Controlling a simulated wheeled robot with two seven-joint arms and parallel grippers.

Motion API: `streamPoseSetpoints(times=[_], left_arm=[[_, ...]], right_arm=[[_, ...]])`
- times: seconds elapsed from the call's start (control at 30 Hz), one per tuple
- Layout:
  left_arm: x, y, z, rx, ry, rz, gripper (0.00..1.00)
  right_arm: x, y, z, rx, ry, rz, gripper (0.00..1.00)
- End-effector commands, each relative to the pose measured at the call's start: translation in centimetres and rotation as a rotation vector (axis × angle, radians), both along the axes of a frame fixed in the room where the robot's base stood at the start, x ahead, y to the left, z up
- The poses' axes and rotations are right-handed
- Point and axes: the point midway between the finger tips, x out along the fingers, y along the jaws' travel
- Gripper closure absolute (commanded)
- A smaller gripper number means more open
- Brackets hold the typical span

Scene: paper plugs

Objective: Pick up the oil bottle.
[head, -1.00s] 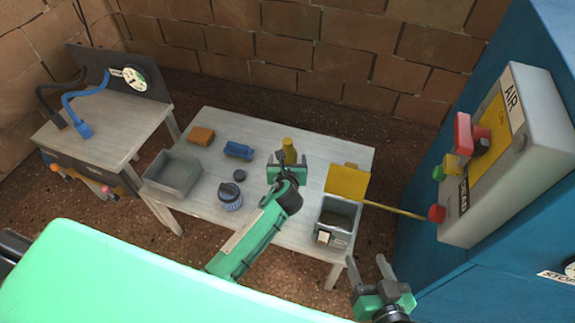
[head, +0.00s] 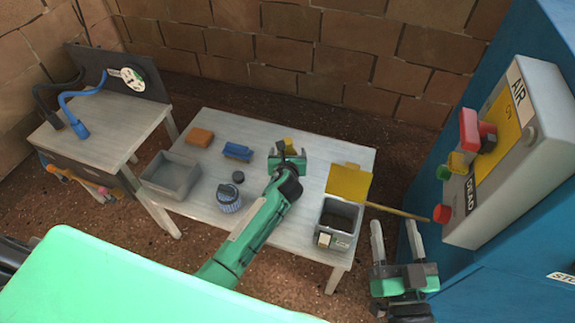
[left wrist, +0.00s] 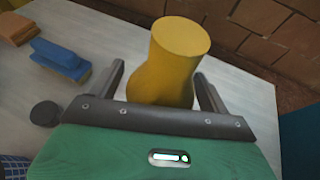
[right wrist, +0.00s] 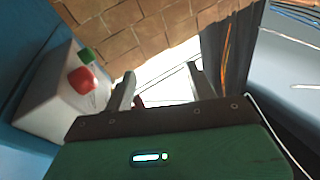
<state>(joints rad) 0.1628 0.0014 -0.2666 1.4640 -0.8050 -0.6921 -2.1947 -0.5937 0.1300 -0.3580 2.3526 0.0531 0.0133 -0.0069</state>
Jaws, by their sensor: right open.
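The oil bottle looks like a yellow, rounded container on the table, and in the head view only its upper part (head: 289,143) shows past my left gripper (head: 289,154). In the left wrist view the bottle (left wrist: 172,65) stands between the two fingers of my left gripper (left wrist: 160,85). The fingers are apart, one on each side of it, with thin gaps visible. The bottle's base is hidden. My right gripper (head: 394,224) is open and empty, off the table at the lower right. It also shows in the right wrist view (right wrist: 160,85).
The pale table (head: 225,128) also holds an orange block (head: 200,137), a blue brush-like block (head: 238,151), a dark round cap (head: 238,177), a blue-grey knobbed item (head: 229,200), a grey tray (head: 171,176) and a bin (head: 337,222) with a yellow flap (head: 348,183). A control box (head: 505,150) stands right.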

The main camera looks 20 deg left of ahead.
Motion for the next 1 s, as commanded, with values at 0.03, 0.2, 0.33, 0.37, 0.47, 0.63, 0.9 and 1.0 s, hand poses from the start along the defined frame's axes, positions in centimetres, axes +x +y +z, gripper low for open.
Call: streamPoseSetpoints(times=[0.03,0.2,0.33,0.37,0.47,0.63,0.9,1.0], left_arm=[[0.0,0.0,0.0,0.0,0.0,0.0,0.31],[0.0,0.0,0.0,0.0,0.0,0.0,0.63],[0.0,0.0,0.0,0.0,0.0,0.0,0.63],[0.0,0.0,0.0,0.0,0.0,0.0,0.63],[0.0,0.0,0.0,0.0,0.0,0.0,0.63],[0.0,0.0,0.4,0.0,-0.001,0.0,0.63],[0.0,0.0,2.4,0.002,-0.002,0.001,0.63],[0.0,0.0,3.8,0.0,-0.003,-0.001,0.63]], right_arm=[[0.0,0.0,0.0,0.0,0.0,0.0,0.43],[0.0,0.0,0.0,0.0,0.001,0.0,0.43],[0.0,0.0,0.0,0.0,0.0,0.0,0.43],[0.0,0.0,0.0,0.0,0.0,0.0,0.43],[0.0,0.0,0.0,0.0,0.001,0.0,0.43],[0.0,0.1,-0.1,-0.005,0.015,0.002,0.43],[-1.6,1.2,-4.1,-0.051,0.22,0.043,0.43],[-2.7,1.6,-6.2,-0.082,0.337,0.068,0.43]])
